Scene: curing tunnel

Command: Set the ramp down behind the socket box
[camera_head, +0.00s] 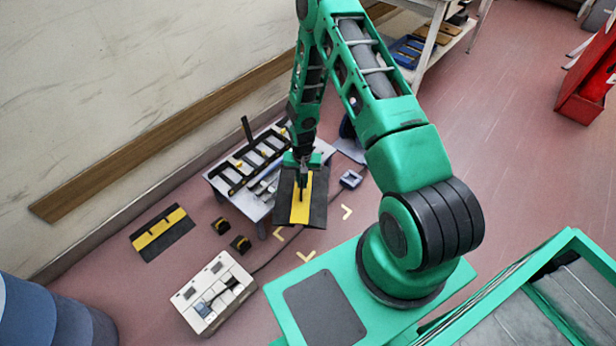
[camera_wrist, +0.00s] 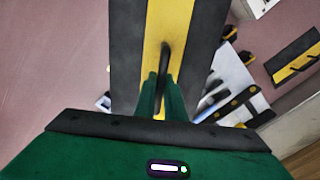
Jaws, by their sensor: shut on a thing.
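My gripper (camera_head: 303,168) is shut on the black handle of a black ramp (camera_head: 290,207) with a yellow middle band. The ramp hangs in front of the low grey table's right end and hides part of it. In the wrist view the ramp (camera_wrist: 128,45) fills the top middle, with its handle between the fingers (camera_wrist: 160,88). A white box with dark inserts, which looks like the socket box (camera_head: 228,274), sits on the floor at the lower left, apart from the ramp. A dark cable runs from it towards a small blue-grey box (camera_head: 351,179).
A second black-and-yellow ramp (camera_head: 152,239) lies on the floor by the wall. Two small black-and-yellow blocks (camera_head: 240,244) stand near the socket box. The low table (camera_head: 226,188) holds racked parts.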

